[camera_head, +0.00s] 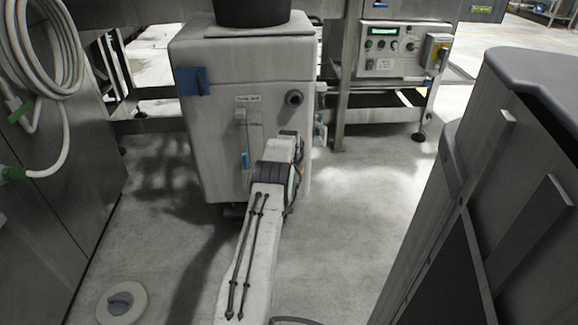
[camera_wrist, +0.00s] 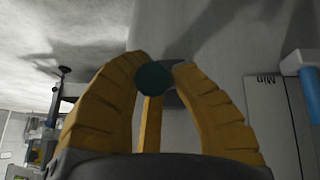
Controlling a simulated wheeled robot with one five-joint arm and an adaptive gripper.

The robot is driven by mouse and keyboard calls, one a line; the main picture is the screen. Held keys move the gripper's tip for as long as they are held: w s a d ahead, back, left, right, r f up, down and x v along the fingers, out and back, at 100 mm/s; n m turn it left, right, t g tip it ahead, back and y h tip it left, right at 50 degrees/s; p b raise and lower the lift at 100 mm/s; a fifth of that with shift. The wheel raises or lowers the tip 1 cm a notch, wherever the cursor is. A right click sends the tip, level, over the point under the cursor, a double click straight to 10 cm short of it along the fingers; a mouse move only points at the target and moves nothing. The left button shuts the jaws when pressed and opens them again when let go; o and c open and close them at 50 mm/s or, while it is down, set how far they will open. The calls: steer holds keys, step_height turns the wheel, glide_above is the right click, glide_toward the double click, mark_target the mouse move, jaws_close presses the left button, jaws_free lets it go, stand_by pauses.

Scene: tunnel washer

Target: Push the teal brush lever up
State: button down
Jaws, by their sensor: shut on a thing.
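The teal brush lever shows in the wrist view as a round dark teal knob (camera_wrist: 153,79). The yellow fingers of my gripper (camera_wrist: 160,75) are closed around the knob, with their tips touching its sides. The rest of the lever is hidden behind the fingers. In the head view my arm reaches to the front of the pale machine cabinet (camera_head: 222,140), and it hides the gripper fingers and the lever.
A gauge with a blue part (camera_wrist: 300,62) stands at the right of the wrist view, beside a panel marked Min. A dark-topped unit (camera_head: 535,75) stands close on the right, a coiled hose (camera_head: 45,60) on the left.

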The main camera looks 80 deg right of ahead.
steer(key=shift+s+d+r, duration=0.25)
steer(key=c, duration=1.2)
jaws_free()
steer(key=shift+f, duration=0.1)
steer(key=o, duration=0.3)
steer(key=shift+w+a+f, duration=0.1)
steer(key=shift+v, duration=6.05)
